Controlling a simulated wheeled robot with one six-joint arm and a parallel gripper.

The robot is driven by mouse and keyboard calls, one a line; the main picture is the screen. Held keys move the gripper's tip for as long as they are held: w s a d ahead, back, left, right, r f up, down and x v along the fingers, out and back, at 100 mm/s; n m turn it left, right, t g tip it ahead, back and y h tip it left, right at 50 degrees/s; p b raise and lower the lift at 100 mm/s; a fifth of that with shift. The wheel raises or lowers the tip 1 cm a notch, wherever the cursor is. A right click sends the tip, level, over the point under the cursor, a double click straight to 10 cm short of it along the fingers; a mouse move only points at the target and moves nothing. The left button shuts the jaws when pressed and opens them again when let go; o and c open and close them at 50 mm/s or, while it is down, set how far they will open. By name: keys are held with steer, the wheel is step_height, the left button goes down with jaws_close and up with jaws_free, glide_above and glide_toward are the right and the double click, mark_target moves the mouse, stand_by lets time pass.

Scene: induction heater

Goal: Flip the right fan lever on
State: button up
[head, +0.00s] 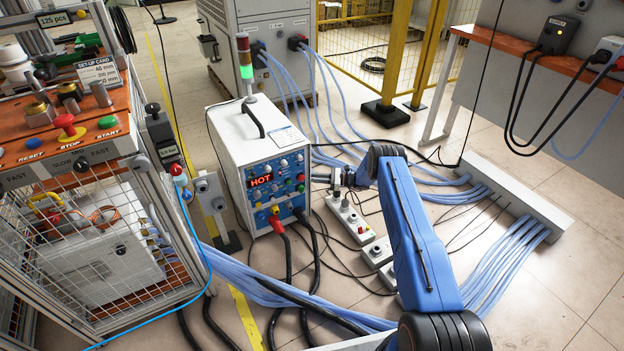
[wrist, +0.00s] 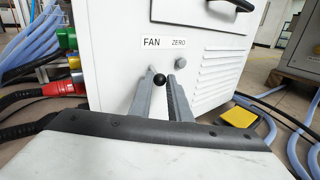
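The white induction heater (head: 258,150) stands on the floor with a red HOT display on its front. Its side panel fills the middle of the wrist view (wrist: 120,75), with a label reading FAN and ZERO. A round grey knob (wrist: 180,62) sits below ZERO, close to the right fingertip. My gripper (wrist: 164,84) is open, one finger on each side of the ball. I cannot tell whether either finger touches it. The lever's base is mostly hidden.
Vents (wrist: 218,75) lie right of the fingers. A red plug (wrist: 65,88) and cables are at the left. A yellow pad (wrist: 240,117) lies on the floor at the right. Grey socket boxes (head: 350,220) and blue cable bundles (head: 505,265) surround the heater's right side.

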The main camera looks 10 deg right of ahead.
jaws_close()
steer(key=shift+r, duration=0.1)
steer(key=shift+s+a+r+n+h, duration=0.15)
steer(key=shift+r+n+h, duration=0.6)
steer(key=shift+h, duration=0.6)
steer(key=shift+w+a+r+n+h, duration=0.1)
steer(key=shift+r+n+h, duration=0.6)
steer(key=shift+h, duration=0.7)
steer(key=shift+s+a+r+n+h, duration=0.15)
steer(key=shift+r+n+h, duration=0.6)
steer(key=shift+h, duration=0.6)
steer(key=o, duration=0.7)
jaws_free()
steer(key=shift+c, duration=0.2)
